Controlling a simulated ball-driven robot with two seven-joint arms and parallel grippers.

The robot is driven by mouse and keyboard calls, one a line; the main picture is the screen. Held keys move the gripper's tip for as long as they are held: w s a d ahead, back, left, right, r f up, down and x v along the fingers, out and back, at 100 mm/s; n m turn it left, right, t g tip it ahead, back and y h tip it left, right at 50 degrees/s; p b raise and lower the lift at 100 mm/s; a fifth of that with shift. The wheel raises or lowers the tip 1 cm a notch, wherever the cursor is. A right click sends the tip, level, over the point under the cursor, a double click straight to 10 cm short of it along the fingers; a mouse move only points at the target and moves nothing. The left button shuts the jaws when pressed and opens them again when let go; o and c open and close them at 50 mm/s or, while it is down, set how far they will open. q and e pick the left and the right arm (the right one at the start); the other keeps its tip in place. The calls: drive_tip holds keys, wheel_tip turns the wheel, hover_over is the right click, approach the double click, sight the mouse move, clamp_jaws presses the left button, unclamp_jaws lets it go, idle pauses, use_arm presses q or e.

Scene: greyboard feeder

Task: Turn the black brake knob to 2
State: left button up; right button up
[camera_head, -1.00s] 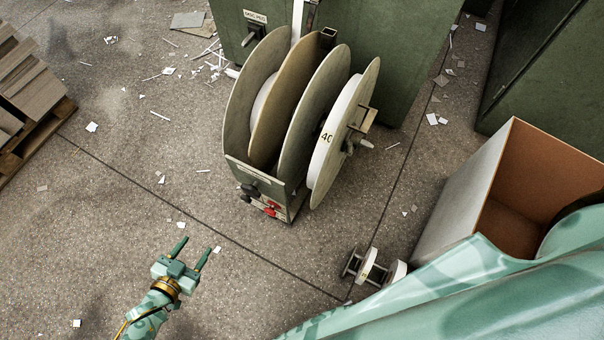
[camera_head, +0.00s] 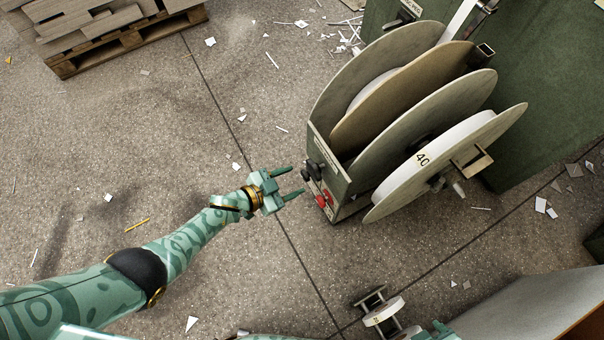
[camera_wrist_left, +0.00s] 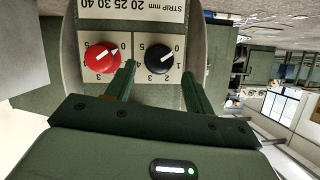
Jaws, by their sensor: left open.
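The black brake knob (camera_head: 309,172) sits on the end panel of the green reel stand, above a red knob (camera_head: 323,200). In the left wrist view the black knob (camera_wrist_left: 159,59) is on a pale dial marked 0 to 5; its white mark appears to point near 0. The red knob (camera_wrist_left: 103,57) is left of it. My left gripper (camera_head: 298,180) is open and empty, close to the panel. In the left wrist view its fingers (camera_wrist_left: 160,78) spread on either side of the black knob; I cannot tell whether they touch it. Only a small part of my right gripper (camera_head: 440,332) shows at the bottom edge.
Large reel discs (camera_head: 420,125) fill the stand, with a green cabinet (camera_head: 520,90) behind. A small spool (camera_head: 383,312) lies on the floor below. A pallet of boards (camera_head: 110,35) stands upper left. The floor left of the stand is mostly clear, with paper scraps.

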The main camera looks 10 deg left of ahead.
sight(303, 177)
use_arm(q)
drive_tip(key=b+x, duration=0.1)
drive_tip(key=x, duration=0.2)
drive_tip(key=shift+w+d+f, duration=0.15)
drive_tip(key=shift+d+f, duration=0.05)
drive_tip(key=shift+f, duration=0.1)
drive_tip(key=shift+w+d+r, duration=0.15)
drive_tip(key=shift+w, duration=0.05)
drive_tip(key=c, duration=1)
use_arm(e)
drive_tip(key=shift+m+t+y, duration=0.4)
drive_tip(key=shift+t+y, duration=0.1)
drive_tip(key=shift+t, duration=0.3)
drive_tip(key=w+a, duration=0.1)
drive_tip(key=w+r, duration=0.1)
drive_tip(key=w+a, duration=0.1)
drive_tip(key=shift+a+r, duration=0.3)
use_arm(q)
drive_tip(key=shift+o, duration=0.2)
drive_tip(key=shift+s, duration=0.1)
drive_tip(key=shift+s+m+t+y, duration=0.1)
drive_tip(key=shift+m+t+y, duration=0.2)
drive_tip(key=shift+m+t, duration=0.5)
drive_tip(key=shift+d+m+t+y, duration=0.1)
drive_tip(key=shift+m+t+y, duration=0.35)
drive_tip(key=shift+m, duration=1.05)
drive_tip(key=shift+s+t, duration=0.1)
drive_tip(key=shift+t, duration=0.15)
drive_tip(key=shift+f, duration=0.25)
